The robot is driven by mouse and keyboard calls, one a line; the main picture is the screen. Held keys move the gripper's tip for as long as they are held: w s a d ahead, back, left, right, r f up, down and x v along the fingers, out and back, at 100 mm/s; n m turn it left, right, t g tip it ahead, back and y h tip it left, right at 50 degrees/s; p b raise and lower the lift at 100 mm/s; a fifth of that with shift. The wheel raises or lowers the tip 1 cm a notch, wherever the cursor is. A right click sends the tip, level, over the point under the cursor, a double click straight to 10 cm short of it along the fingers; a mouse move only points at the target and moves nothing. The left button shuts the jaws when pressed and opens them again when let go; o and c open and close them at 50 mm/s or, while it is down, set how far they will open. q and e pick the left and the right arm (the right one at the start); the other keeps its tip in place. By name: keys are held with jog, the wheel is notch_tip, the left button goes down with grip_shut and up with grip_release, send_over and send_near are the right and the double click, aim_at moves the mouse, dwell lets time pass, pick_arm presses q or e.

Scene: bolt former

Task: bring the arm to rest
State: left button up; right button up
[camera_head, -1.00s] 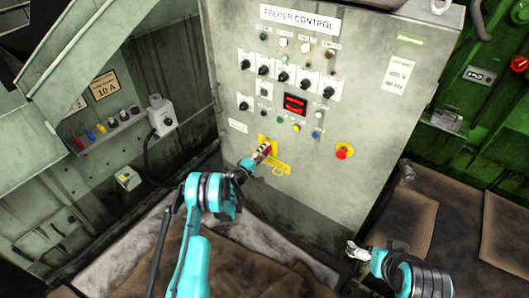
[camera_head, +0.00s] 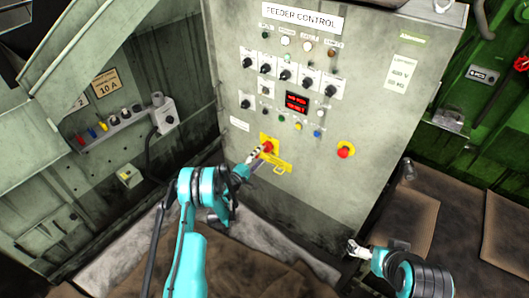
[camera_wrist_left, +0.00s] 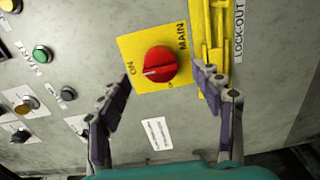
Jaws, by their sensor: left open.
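My left gripper (camera_head: 253,156) is open in front of the grey feeder control panel (camera_head: 240,190), close to its yellow switch plate (camera_head: 285,165). In the left wrist view the two fingers of my left gripper (camera_wrist_left: 165,80) stand apart with nothing held between them. The red rotary knob (camera_wrist_left: 160,64) shows beyond the fingertips, apart from them, with its light mark toward the word ON. In the head view the knob (camera_head: 268,147) shows just past the gripper. My right gripper (camera_head: 357,248) is low at the right; its finger opening is too small to judge.
Several black knobs and a red display (camera_head: 297,102) are above. A yellow lock-out bracket (camera_wrist_left: 210,40) is close to the right finger. A grey cabinet wall (camera_head: 60,190) stands at the left.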

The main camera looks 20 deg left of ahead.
pick_arm(q)
jog(key=shift+v, duration=1.2)
jog(key=shift+r, duration=0.1)
jog(key=s+d+r+m+g, duration=0.2)
jog(key=d+r+m, duration=0.15)
jog(key=r, duration=0.55)
jog(key=s+d+r+m+g, duration=0.1)
jog(key=d+r+m+g, duration=0.2)
jog(key=d+r, duration=0.35)
jog(key=s+d+r+m+g, duration=0.1)
jog(key=s+r+m, duration=0.1)
jog(key=s+r, duration=0.65)
jog(key=s+a+m+g+y, duration=0.1)
jog(key=s+m+g+y, duration=0.1)
jog(key=s, duration=1.2)
jog(key=s+a+f+m+g+y, duration=0.1)
jog(key=s+m+g+y, duration=0.1)
jog(key=s, duration=1.3)
jog(key=shift+s+a+m+y, duration=0.35)
jog(key=shift+m+y, duration=0.3)
jog(key=shift+y, duration=0.45)
